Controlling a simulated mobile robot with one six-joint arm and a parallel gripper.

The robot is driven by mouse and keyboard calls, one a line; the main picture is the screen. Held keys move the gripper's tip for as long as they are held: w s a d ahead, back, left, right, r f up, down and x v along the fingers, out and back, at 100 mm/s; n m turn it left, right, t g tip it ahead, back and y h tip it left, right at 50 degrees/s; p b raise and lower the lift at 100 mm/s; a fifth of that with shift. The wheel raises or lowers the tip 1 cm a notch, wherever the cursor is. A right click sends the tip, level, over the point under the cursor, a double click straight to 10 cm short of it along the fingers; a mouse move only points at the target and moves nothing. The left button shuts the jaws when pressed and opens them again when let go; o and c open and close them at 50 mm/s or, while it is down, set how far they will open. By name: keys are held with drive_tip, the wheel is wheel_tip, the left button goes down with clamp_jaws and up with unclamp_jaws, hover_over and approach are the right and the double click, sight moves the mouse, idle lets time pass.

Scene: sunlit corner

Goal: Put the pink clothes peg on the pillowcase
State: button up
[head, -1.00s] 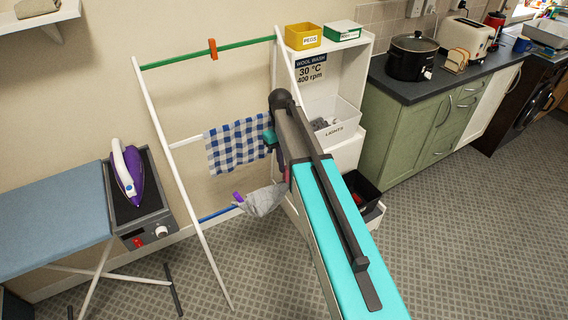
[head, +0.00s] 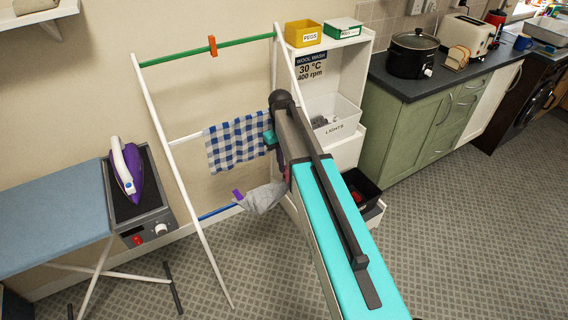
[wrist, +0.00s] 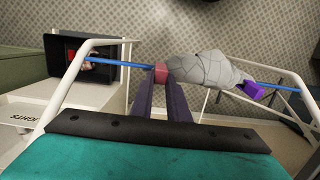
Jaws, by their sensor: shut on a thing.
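The pink clothes peg (wrist: 161,70) is in the wrist view, at the tips of my gripper (wrist: 161,78), which is shut on it. The peg overlaps the blue rail (wrist: 125,66) of the airer; I cannot tell whether it touches or grips the rail. A crumpled grey cloth (wrist: 208,70), which looks like the pillowcase, hangs over that rail just right of the peg, with a purple peg (wrist: 252,90) at its far end. In the head view the grey cloth (head: 262,197) hangs low on the airer; my arm largely hides my gripper and the pink peg.
A blue checked cloth (head: 236,143) hangs on the middle rail, and an orange peg (head: 212,46) sits on the green top rail. White shelves with a lights box (head: 335,120) and a black bin (head: 362,188) stand right of the airer. An ironing board (head: 50,215) is at left.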

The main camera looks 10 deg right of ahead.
drive_tip(key=shift+f+b, duration=0.65)
drive_tip(key=shift+f, duration=1.1)
idle(1.0)
drive_tip(key=o, duration=0.9)
drive_tip(key=shift+c, duration=0.2)
drive_tip(key=shift+r+p, duration=2.15)
drive_tip(key=shift+r, duration=1.4)
